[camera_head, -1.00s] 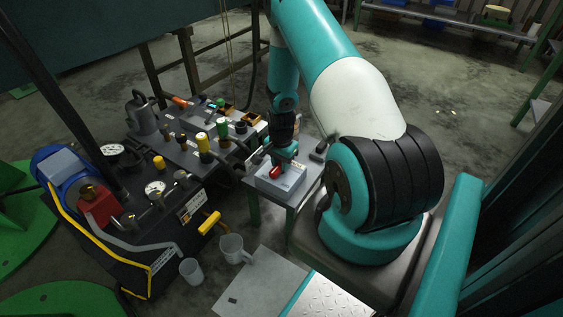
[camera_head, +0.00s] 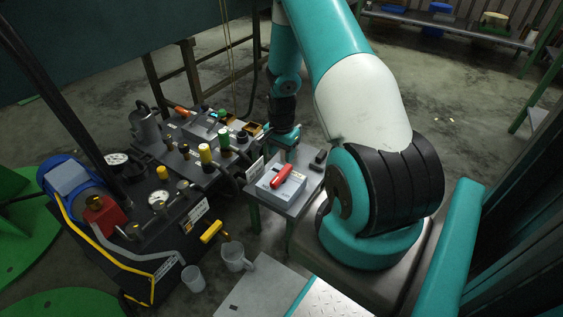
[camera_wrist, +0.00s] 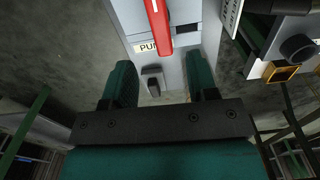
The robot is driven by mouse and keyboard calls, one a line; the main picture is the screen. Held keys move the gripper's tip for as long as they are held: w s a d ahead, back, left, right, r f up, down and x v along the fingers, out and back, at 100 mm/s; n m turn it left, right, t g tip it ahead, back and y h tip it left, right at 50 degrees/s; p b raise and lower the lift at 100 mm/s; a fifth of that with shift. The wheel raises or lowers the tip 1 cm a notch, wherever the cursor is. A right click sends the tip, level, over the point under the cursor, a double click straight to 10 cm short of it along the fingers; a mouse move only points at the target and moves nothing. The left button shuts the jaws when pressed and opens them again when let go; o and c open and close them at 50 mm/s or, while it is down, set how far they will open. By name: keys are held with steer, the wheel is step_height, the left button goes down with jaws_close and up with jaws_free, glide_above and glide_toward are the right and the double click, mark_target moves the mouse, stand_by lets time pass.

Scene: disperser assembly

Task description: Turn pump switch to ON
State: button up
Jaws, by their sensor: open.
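The pump switch is a grey box (camera_head: 269,188) with a red handle (camera_head: 282,177), on a small grey table. The handle lies slanted across the box top in the head view. In the wrist view the red handle (camera_wrist: 158,24) points down the picture, beside a partly covered label starting "PU" (camera_wrist: 146,48). My gripper (camera_head: 291,154) is behind the box in the head view, apart from the handle. In the wrist view my gripper (camera_wrist: 162,72) has its two green fingers spread with nothing held. The handle is beyond the fingertips. I cannot read the switch's ON or OFF marks.
A small dark block (camera_head: 318,158) stands on the table; it shows between the fingers in the wrist view (camera_wrist: 153,80). The pump rig with gauges and valves (camera_head: 205,155) stands close on the left. Two grey jugs, one of them here (camera_head: 234,257), are on the floor.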

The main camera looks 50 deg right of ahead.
step_height(320, 180, up, 8)
steer(key=p, duration=0.1)
steer(key=shift+p, duration=0.4)
steer(key=shift+r, duration=0.1)
steer(key=w+a+r+n+t+y, duration=0.1)
steer(key=a+r+n, duration=0.4)
steer(key=a+r, duration=0.4)
steer(key=w+a+r+n+y, duration=0.1)
steer(key=a+r+n, duration=0.45)
steer(key=a, duration=0.65)
steer(key=s+a+r+n+y, duration=0.1)
steer(key=s+a+r+n, duration=0.5)
steer(key=s+a+n, duration=0.15)
steer(key=s+a+r+n+y, duration=0.1)
steer(key=s+a+r+n, duration=0.5)
steer(key=s+a, duration=0.3)
step_height(320, 180, up, 27)
steer(key=s+g+p, duration=0.1)
steer(key=p, duration=2.6)
steer(key=shift+a, duration=0.35)
